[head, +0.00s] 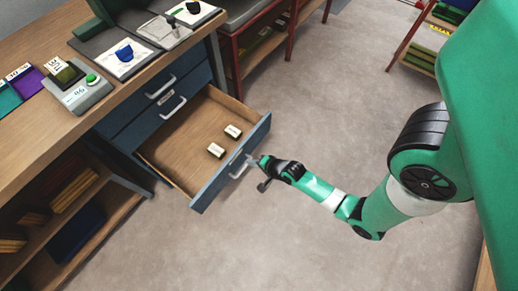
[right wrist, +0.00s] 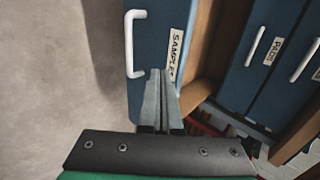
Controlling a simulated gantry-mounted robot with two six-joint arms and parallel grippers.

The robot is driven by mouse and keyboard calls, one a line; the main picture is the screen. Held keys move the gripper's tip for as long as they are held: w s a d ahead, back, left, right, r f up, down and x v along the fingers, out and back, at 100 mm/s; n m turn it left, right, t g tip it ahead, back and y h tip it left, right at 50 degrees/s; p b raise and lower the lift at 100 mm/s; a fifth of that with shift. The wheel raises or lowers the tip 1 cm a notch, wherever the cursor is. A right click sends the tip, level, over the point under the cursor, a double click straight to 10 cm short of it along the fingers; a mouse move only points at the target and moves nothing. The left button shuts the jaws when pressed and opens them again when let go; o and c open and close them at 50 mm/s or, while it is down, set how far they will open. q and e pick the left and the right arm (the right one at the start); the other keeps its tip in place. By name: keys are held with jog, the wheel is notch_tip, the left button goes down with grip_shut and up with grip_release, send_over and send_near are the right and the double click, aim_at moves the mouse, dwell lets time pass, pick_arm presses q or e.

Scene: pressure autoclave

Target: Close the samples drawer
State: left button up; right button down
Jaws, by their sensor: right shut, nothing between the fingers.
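The samples drawer (head: 232,166) is pulled out from the blue cabinet in the head view. It has a blue front, a white handle and a wooden inside with two small white-and-dark boxes (head: 216,150) lying in it. In the right wrist view, its front (right wrist: 157,35) shows a "SAMPLES" label and the handle (right wrist: 133,45). My right gripper (head: 259,163) is shut and empty at the drawer's front, close to the handle. Its fingers (right wrist: 160,95) overlap the front near the label; I cannot tell whether they touch. My left gripper is not in view.
Other closed drawers (head: 165,92) sit beside the open one, with labels such as "PADS" in the wrist view. The wooden counter (head: 60,125) above holds a small device (head: 80,92). Open shelves (head: 70,215) stand at left. The floor (head: 310,100) in front is clear.

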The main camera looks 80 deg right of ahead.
aim_at(236, 156)
jog(key=w, duration=0.1)
jog(key=w+d+f+b, duration=0.1)
jog(key=w, duration=0.1)
jog(key=w+d+b, duration=0.1)
jog(key=shift+w+d+f, duration=0.1)
jog(key=shift+w+f, duration=0.15)
jog(key=shift+w+d+r, duration=0.1)
jog(key=shift+w, duration=0.1)
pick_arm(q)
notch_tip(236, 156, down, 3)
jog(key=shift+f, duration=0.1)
